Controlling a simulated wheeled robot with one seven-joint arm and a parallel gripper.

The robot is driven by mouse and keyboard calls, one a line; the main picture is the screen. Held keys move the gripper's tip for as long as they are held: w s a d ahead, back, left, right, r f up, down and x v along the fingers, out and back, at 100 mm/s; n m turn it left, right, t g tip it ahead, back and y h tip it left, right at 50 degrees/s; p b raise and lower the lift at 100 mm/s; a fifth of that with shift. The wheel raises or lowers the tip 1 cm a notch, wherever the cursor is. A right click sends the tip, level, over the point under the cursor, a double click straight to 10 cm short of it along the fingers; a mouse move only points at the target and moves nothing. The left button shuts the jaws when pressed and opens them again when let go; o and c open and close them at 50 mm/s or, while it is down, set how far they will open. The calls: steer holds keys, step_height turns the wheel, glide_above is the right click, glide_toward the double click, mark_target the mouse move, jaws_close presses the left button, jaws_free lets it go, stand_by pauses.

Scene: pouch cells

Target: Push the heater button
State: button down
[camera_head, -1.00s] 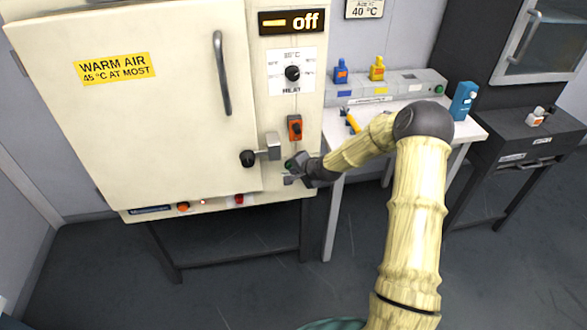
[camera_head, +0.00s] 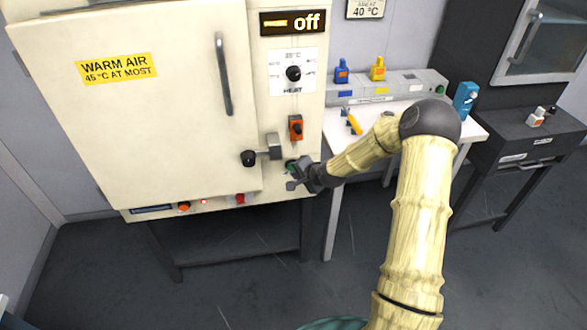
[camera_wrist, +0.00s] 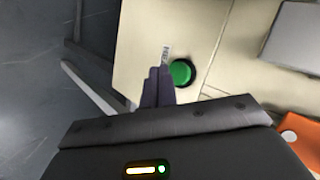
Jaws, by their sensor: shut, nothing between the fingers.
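The heater cabinet (camera_head: 175,130) is a large cream box with a "WARM AIR" label, and its display (camera_head: 292,22) reads "off". A round green button (camera_wrist: 181,72) in a dark ring is on its front panel; in the head view the green button (camera_head: 290,165) is partly hidden by my gripper. My gripper (camera_head: 294,176) is in front of the lower right panel, close to the button. In the wrist view its shut, empty fingers (camera_wrist: 158,75) point at the panel just left of the button. I cannot tell whether they touch the panel.
An orange switch (camera_head: 296,128) and a heat dial (camera_head: 293,73) sit above the button. The door latch (camera_head: 262,156) juts out to the left. A white table (camera_head: 400,108) with bottles stands to the right.

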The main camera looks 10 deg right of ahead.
steer(key=s, duration=0.5)
stand_by(0.3)
steer(key=shift+r, duration=0.1)
